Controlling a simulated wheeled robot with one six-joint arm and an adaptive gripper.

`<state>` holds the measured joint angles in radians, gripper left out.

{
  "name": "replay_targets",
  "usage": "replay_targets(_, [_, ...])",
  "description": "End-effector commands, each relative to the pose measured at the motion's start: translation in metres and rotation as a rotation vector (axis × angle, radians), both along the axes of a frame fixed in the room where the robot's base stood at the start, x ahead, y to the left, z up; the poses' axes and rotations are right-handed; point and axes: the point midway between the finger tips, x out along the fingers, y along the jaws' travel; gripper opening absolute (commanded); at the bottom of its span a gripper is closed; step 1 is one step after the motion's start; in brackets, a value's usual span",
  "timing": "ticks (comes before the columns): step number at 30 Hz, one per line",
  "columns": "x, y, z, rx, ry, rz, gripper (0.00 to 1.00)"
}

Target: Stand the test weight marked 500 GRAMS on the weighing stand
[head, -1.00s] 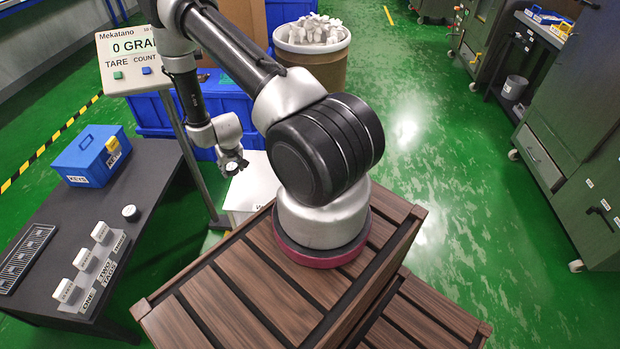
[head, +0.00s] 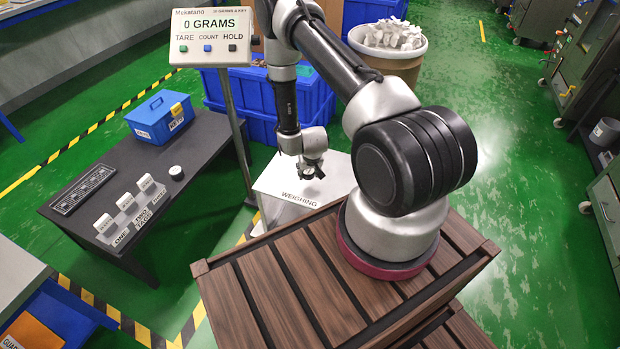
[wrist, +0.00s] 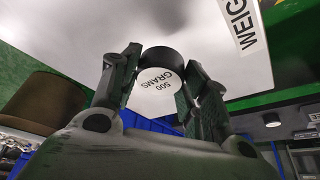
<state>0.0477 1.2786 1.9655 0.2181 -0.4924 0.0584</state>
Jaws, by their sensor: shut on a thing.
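My gripper (wrist: 158,85) is shut on the 500 GRAMS test weight (wrist: 160,82), a short black cylinder with a white round label, in the wrist view. In the head view my gripper (head: 312,172) points down over the weighing stand (head: 283,205), a white box with WEIGHING on its top. The held weight is small and dark there. The white stand top (wrist: 205,30) fills the background of the wrist view. I cannot tell whether the weight touches it. The display (head: 211,22) above reads 0 GRAMS.

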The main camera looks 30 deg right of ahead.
Motion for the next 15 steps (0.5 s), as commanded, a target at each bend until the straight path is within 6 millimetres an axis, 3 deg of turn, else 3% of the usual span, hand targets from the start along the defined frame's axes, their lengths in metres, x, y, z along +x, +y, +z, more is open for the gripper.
replay_targets(9, [0.0,0.0,-0.04,0.0,-0.001,-0.001,0.04])
replay_targets(15, [0.001,0.0,-0.042,0.0,-0.002,-0.001,0.04])
